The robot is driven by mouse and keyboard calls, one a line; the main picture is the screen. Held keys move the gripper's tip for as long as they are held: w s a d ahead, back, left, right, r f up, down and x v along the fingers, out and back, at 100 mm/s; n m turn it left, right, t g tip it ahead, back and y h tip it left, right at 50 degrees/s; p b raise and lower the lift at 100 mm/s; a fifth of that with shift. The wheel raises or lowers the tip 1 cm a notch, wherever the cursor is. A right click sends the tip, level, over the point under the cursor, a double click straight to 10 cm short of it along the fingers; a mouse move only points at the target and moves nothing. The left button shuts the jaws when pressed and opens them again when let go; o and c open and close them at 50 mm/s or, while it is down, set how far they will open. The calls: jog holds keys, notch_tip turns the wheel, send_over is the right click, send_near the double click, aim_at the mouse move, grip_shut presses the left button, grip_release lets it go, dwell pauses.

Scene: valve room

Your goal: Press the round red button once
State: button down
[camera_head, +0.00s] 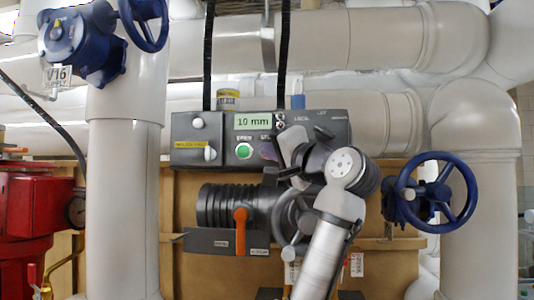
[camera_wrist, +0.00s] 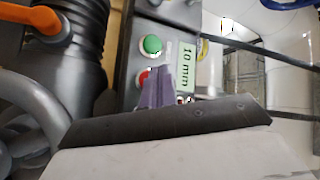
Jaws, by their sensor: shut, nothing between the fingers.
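The round red button (camera_wrist: 143,77) shows in part in the wrist view, beside my gripper's purple fingers. It sits on the dark grey control box (camera_wrist: 124,60), below the green button (camera_wrist: 152,45) in that view. My gripper (camera_wrist: 158,72) is shut and empty, its tips at or just in front of the box face by the red button. I cannot tell whether they touch it. In the head view my gripper (camera_head: 268,150) covers the red button, to the right of the green button (camera_head: 244,151) and below the "10 mm" display (camera_head: 252,121).
A yellow-labelled switch (camera_head: 209,153) is on the box's left. An orange lever (camera_head: 240,231) and a grey handwheel (camera_head: 292,215) lie below. A blue handwheel (camera_head: 437,192) is at right, another blue valve (camera_head: 82,40) at upper left. White pipes surround the box.

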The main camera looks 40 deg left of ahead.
jog(key=shift+s+d+b, duration=0.5)
jog(key=shift+s+d, duration=0.1)
jog(key=shift+s, duration=0.4)
jog(key=shift+s+d+b, duration=0.45)
jog(key=shift+s+d, duration=0.15)
jog(key=shift+s, duration=0.35)
